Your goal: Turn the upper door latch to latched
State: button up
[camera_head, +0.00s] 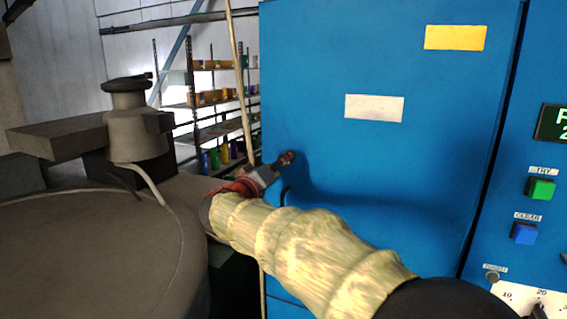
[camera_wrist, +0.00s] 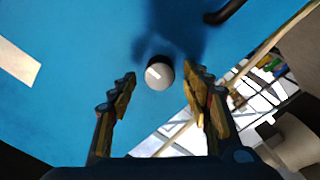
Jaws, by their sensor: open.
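The blue door (camera_head: 380,60) fills the middle of the head view. In the wrist view a round pale knob (camera_wrist: 160,75) with a light mark stands on the blue face, close to the door's edge; it appears to be the upper latch. My gripper (camera_wrist: 158,80) is open, with a finger on each side of the knob and gaps showing on both sides. In the head view my gripper (camera_head: 285,159) is at the door's left edge and hides the knob. Which way the latch is turned cannot be told.
A black handle (camera_head: 284,194) sits just below my gripper and shows in the wrist view (camera_wrist: 226,11). A control panel (camera_head: 540,190) with green and blue buttons is at right. Shelves (camera_head: 212,98) stand behind at left. A grey drum-like body (camera_head: 95,255) is at lower left.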

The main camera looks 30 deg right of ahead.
jog(key=shift+x, duration=1.65)
jog(key=shift+c, duration=0.7)
jog(key=c, duration=1)
